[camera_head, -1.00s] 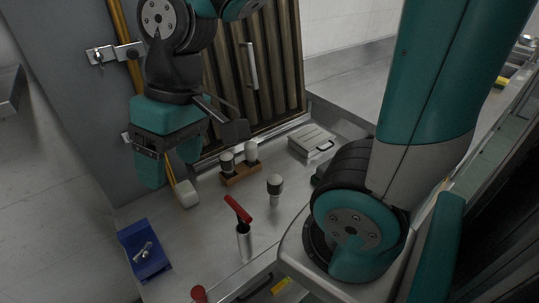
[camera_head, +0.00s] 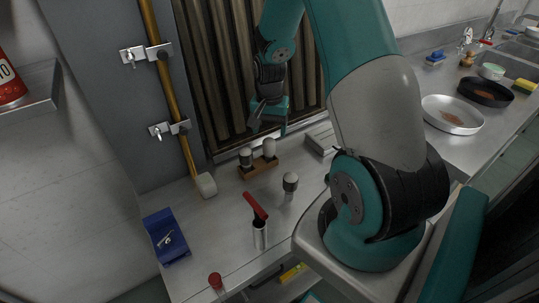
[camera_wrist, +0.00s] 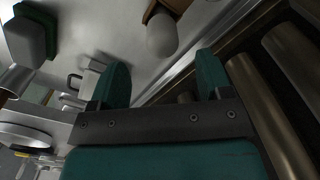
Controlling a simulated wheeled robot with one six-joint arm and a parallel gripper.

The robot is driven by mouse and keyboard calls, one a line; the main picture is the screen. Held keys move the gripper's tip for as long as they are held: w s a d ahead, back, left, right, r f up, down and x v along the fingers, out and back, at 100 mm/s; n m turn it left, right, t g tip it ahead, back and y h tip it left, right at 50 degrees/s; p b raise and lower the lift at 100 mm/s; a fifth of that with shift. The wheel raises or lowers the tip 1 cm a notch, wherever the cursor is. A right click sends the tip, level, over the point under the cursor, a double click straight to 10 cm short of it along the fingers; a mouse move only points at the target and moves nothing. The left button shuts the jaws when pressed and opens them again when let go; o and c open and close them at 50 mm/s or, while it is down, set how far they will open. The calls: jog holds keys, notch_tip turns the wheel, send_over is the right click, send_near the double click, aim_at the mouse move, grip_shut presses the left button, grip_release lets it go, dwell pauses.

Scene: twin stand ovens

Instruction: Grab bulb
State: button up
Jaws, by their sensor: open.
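A wooden block (camera_head: 258,170) stands on the steel counter before the ribbed panel, with two bulb-like pieces upright in it. The right one is a pale bulb (camera_head: 269,148); the left one (camera_head: 246,157) has a dark band. In the wrist view a white bulb (camera_wrist: 161,36) sticks out of a brown holder, beyond my fingertips. My gripper (camera_head: 268,122) is above and behind the block, pointing down, close to the ribbed panel. In the wrist view its two green fingers (camera_wrist: 160,76) are wide apart with nothing between them.
A round-headed piece (camera_head: 290,182) and a red-handled cylinder (camera_head: 259,230) stand in front of the block. A blue tray (camera_head: 165,236) holds a small metal part. Pans (camera_head: 452,114) lie on the right counter.

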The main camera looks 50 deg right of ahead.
aim_at(269, 147)
notch_tip(269, 147, down, 7)
jog(key=shift+w+f+p, duration=0.1)
jog(key=shift+f+p, duration=0.1)
jog(key=shift+p, duration=0.65)
jog(key=c, duration=1)
